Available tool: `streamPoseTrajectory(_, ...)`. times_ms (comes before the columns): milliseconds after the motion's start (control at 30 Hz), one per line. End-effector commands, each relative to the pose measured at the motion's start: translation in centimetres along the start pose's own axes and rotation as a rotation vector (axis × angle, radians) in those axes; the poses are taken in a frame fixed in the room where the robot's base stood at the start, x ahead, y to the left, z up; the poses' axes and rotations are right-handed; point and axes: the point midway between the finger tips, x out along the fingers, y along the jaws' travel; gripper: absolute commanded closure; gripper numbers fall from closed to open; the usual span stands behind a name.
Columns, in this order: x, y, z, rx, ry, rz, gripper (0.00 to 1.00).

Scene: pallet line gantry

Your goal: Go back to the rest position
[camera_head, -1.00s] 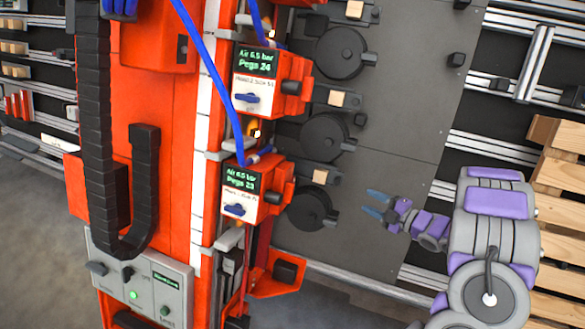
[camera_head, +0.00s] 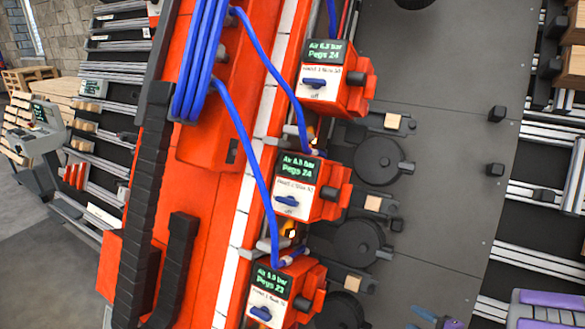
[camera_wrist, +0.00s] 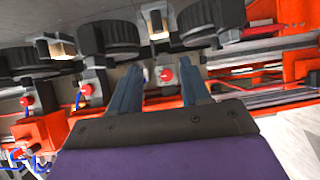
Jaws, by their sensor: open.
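My gripper (camera_wrist: 160,88) is open, its two blue-grey fingers apart with nothing held between them in the wrist view. In the head view, only a bit of my gripper (camera_head: 425,316) shows at the bottom edge, in front of the grey panel. The wrist view shows black round drums (camera_wrist: 207,20) and a small wooden block (camera_wrist: 156,18) beyond the fingers. I cannot tell the exact gap to them.
An orange gantry column (camera_head: 215,140) carries several control boxes (camera_head: 308,188) with screens and blue hoses (camera_head: 250,150). Black drums (camera_head: 378,160) line the grey panel (camera_head: 450,190). A console (camera_head: 35,130) stands at left, with clear floor (camera_head: 40,220) before it.

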Motion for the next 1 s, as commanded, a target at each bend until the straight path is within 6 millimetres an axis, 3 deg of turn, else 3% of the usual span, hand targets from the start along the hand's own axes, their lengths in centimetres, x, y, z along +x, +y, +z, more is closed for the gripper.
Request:
streamPoseTrajectory(233,-0.1,5.5,4.6,-0.012,-0.391,-0.144,0.53)
streamPoseTrajectory(333,-1.4,8.5,5.6,0.02,-0.572,-0.16,0.53)
streamPoseTrajectory(467,-3.5,12.0,5.2,0.102,-0.79,-0.144,0.53)
streamPoseTrajectory(600,-6.3,14.5,3.0,0.237,-0.992,-0.101,0.53)
streamPoseTrajectory(733,-8.7,15.4,-0.5,0.403,-1.141,-0.054,0.53)
streamPoseTrajectory(867,-10.8,14.4,-5.4,0.602,-1.255,-0.027,0.53)
streamPoseTrajectory(1000,-12.6,11.6,-11.8,0.834,-1.341,-0.041,0.53)
